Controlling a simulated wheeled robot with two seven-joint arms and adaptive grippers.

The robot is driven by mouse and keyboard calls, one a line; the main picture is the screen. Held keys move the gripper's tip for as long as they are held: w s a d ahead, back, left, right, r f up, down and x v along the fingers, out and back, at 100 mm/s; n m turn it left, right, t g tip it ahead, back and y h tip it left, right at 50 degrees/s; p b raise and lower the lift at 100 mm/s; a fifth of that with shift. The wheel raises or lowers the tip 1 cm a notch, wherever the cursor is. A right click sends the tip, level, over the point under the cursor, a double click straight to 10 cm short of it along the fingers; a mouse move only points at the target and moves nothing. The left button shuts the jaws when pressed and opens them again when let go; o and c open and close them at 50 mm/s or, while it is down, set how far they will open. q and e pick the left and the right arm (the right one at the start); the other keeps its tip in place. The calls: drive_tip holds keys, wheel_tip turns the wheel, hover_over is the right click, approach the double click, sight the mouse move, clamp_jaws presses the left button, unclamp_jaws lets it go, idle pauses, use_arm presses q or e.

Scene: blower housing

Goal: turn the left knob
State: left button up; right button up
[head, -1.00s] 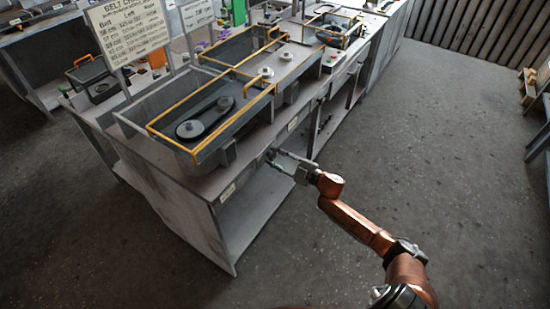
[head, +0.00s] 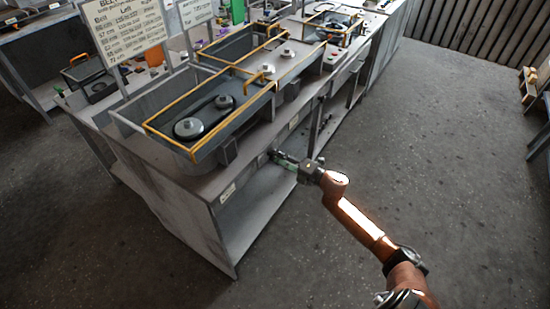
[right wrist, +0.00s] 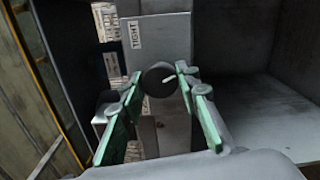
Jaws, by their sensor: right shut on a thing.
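The left knob (right wrist: 158,82) is a dark round knob with a white pointer mark, at the middle of the right wrist view. It sits on the front of the bench below the belt housing; in the head view it is small and mostly hidden by the fingertips. My right gripper (right wrist: 160,77) has its green-sided fingers on either side of the knob, shut on it. In the head view the right gripper (head: 275,155) reaches the bench front from the right. My left gripper is in neither view.
A grey housing with a yellow frame and belt pulleys (head: 188,128) stands on the bench top. A grey panel labelled TIGHT (right wrist: 165,40) is close behind the knob. White signs (head: 125,28) stand at the back. The floor (head: 430,140) right of the bench is clear.

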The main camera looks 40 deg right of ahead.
drive_tip(key=shift+f+n+b, duration=0.15)
drive_tip(key=shift+n+b, duration=0.4)
drive_tip(key=shift+n, duration=1.05)
drive_tip(key=o, duration=1.2)
drive_tip(key=shift+c, duration=0.2)
drive_tip(key=v, duration=1.2)
